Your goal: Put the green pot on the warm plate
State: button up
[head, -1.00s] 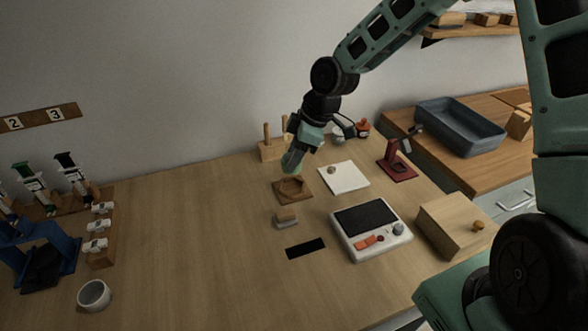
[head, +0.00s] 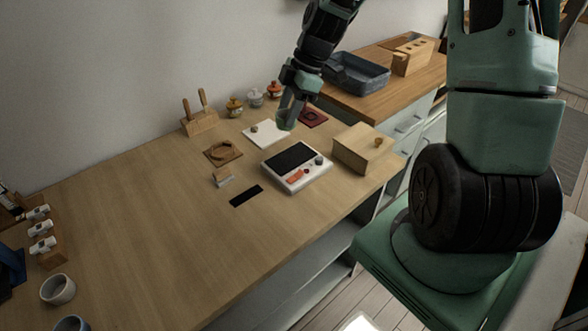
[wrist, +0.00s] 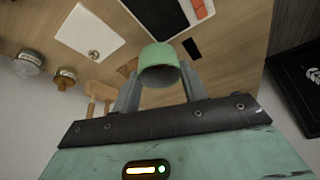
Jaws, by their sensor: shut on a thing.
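My gripper (wrist: 157,90) is shut on the green pot (wrist: 158,66), a small pale-green cup whose rim faces the wrist view. In the head view my gripper (head: 290,108) holds the pot (head: 286,119) in the air, at the upper right of the warm plate. The warm plate (head: 282,160) is a white unit with a black top, an orange control and a round knob. Its black top is bare. It also shows at the top of the wrist view (wrist: 160,14), apart from the pot.
A white sheet (head: 262,138) with a small knob-like piece lies behind the warm plate. A wooden box (head: 362,148) stands to its right, and a dark red stand (head: 313,117) behind. A wooden board with a ring (head: 216,158) lies left.

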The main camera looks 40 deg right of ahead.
jog(key=f, duration=0.3)
jog(key=s+f, duration=0.1)
jog(key=f, duration=0.1)
jog(key=shift+s+d, duration=0.1)
jog(key=shift+d, duration=0.2)
jog(key=shift+f, duration=2.35)
jog(key=shift+f, duration=0.15)
jog(key=o, duration=1)
jog(key=shift+c, duration=0.2)
